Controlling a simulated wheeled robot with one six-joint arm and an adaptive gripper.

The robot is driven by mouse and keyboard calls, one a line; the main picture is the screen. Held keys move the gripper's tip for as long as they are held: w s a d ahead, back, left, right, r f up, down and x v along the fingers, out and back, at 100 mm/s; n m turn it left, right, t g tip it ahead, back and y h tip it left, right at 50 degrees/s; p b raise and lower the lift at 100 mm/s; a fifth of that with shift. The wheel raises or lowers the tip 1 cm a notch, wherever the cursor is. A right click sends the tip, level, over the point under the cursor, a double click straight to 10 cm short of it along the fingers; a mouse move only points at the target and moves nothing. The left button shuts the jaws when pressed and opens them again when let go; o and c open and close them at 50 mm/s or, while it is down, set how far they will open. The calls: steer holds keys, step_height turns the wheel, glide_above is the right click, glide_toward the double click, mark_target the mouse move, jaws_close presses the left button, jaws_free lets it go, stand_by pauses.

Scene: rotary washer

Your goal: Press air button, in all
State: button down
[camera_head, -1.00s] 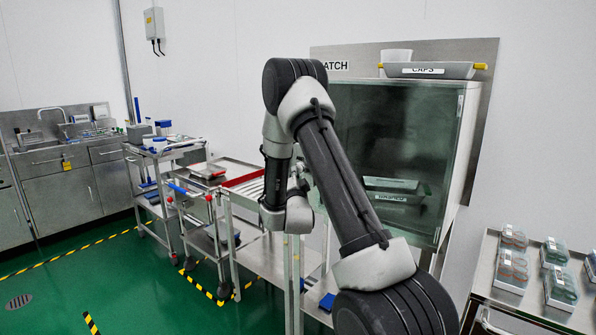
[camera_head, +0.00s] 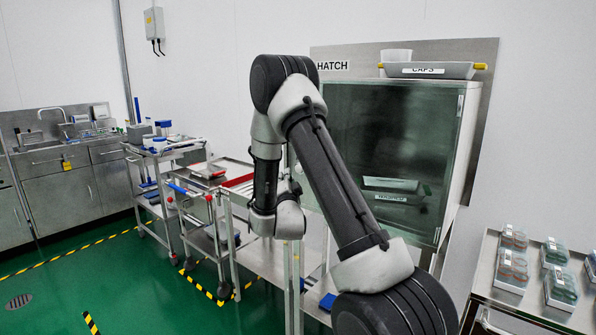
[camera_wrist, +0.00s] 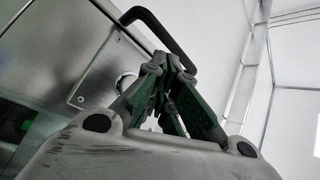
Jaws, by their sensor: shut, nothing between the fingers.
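In the wrist view my gripper (camera_wrist: 172,66) is shut and empty, its fingertips together in front of a steel panel (camera_wrist: 92,72). A pale round part (camera_wrist: 124,83) shows on the panel just left of the fingers, partly hidden by them. I cannot tell whether it is the air button, and no label can be read. A black bar handle (camera_wrist: 160,28) curves above and behind the fingertips. I cannot tell whether the fingers touch anything. In the head view my arm hides the gripper, and no air button can be made out.
A glass-fronted hatch (camera_head: 385,135) with a CAPS tray (camera_head: 428,71) on top stands behind my arm. Steel carts (camera_head: 205,235) stand left of it. A bench with clear boxes (camera_head: 512,270) is at the right. The green floor (camera_head: 130,275) at left is open.

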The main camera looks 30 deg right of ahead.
steer(key=a, duration=0.1)
steer(key=s+a, duration=0.1)
steer(key=shift+a, duration=0.35)
stand_by(0.6)
